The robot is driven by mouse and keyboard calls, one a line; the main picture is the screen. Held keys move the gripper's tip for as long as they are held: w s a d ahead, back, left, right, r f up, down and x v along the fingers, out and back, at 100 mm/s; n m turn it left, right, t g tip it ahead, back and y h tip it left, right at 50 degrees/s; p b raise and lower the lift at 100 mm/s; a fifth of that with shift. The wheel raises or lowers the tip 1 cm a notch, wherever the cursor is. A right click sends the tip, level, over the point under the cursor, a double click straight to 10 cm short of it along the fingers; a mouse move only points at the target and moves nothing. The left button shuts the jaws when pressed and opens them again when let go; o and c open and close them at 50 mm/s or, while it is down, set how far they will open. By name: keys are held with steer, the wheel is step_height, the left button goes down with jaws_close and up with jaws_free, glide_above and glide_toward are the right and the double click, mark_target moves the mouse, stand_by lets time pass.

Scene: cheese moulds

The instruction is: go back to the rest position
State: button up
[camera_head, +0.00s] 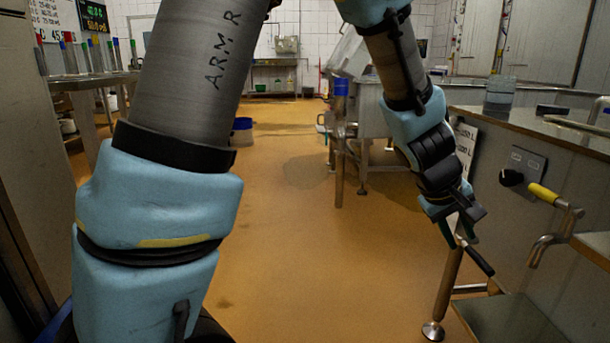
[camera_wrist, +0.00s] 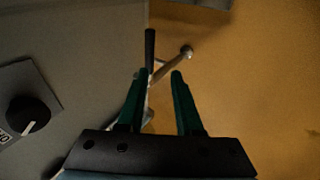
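My gripper (camera_head: 458,236) hangs at the right in the head view, pointing down in front of the steel bench side. In the wrist view its two green fingers (camera_wrist: 159,74) stand apart with a gap between the tips. Nothing shows clamped between them. A black bar or handle (camera_head: 479,261) shows just below the fingers in the head view. It also shows beyond the fingertips in the wrist view (camera_wrist: 150,46); whether it touches them I cannot tell.
A steel bench (camera_head: 530,135) with a black knob (camera_head: 511,177) and a yellow-handled tap (camera_head: 543,193) runs close along the right. A steel leg (camera_head: 446,285) stands below the gripper. The orange floor (camera_head: 300,260) ahead is clear. A table (camera_head: 88,82) is at the left.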

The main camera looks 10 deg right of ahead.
steer(key=w+a+f+y, duration=0.15)
steer(key=w+a, duration=0.25)
steer(key=a, duration=0.6)
steer(key=w+a+y, duration=0.2)
steer(key=w+a, duration=0.2)
steer(key=a, duration=0.7)
steer(key=s+a+y, duration=0.3)
steer(key=a, duration=1.8)
step_height(320, 180, up, 37)
steer(key=p, duration=3.8)
steer(key=shift+d+f+m, duration=0.15)
steer(key=shift+d+m, duration=0.25)
steer(key=shift+d, duration=0.1)
